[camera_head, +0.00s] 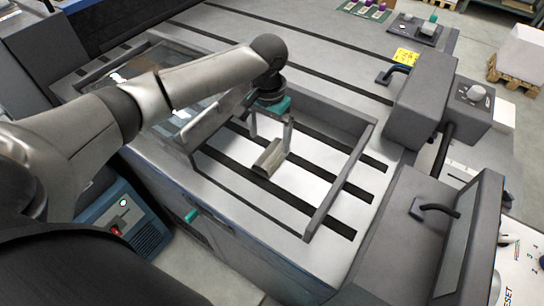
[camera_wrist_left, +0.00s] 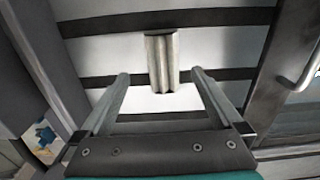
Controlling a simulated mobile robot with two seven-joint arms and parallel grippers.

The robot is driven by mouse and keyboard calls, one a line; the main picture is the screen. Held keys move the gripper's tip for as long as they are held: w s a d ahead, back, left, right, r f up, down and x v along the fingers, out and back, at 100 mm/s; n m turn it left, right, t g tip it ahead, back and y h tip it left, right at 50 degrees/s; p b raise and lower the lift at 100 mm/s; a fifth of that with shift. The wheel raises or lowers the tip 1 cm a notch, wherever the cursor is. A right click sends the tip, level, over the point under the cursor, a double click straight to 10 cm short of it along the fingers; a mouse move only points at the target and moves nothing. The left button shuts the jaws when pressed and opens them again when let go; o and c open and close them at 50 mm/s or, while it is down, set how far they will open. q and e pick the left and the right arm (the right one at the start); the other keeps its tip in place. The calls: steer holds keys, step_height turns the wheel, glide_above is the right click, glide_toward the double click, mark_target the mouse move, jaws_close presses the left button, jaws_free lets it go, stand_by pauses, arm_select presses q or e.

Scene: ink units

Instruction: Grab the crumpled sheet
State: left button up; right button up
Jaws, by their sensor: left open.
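The crumpled sheet (camera_head: 268,157) is a small, folded, brownish-grey piece. It lies on the white surface with black strips (camera_head: 310,183), inside a grey frame. In the left wrist view the sheet (camera_wrist_left: 162,62) is upper middle, ahead of the fingertips and between their lines. My left gripper (camera_head: 270,132) hangs just above and beside the sheet, with its fingers apart and nothing between them. In the left wrist view my left gripper (camera_wrist_left: 160,78) is open, its two fingers spread. I cannot tell whether a finger touches the sheet. My right gripper is not in view.
The grey frame's raised edge (camera_head: 340,183) bounds the surface on the right. A tilted panel (camera_head: 212,122) stands close to the left of my gripper. Grey housings with handles (camera_head: 423,100) stand on the right. The white surface right of the sheet is clear.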

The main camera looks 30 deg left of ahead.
mark_target(269, 156)
arm_select(q)
steer(key=shift+f, duration=1.25)
steer(key=f+b, duration=0.1)
steer(key=f, duration=0.1)
steer(key=f+b, duration=0.1)
steer(key=f, duration=0.2)
steer(key=shift+w+a, duration=0.15)
steer(key=shift+a, duration=0.05)
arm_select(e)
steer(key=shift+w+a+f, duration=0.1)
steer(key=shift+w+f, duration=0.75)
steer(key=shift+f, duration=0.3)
arm_select(q)
steer(key=c, duration=1.3)
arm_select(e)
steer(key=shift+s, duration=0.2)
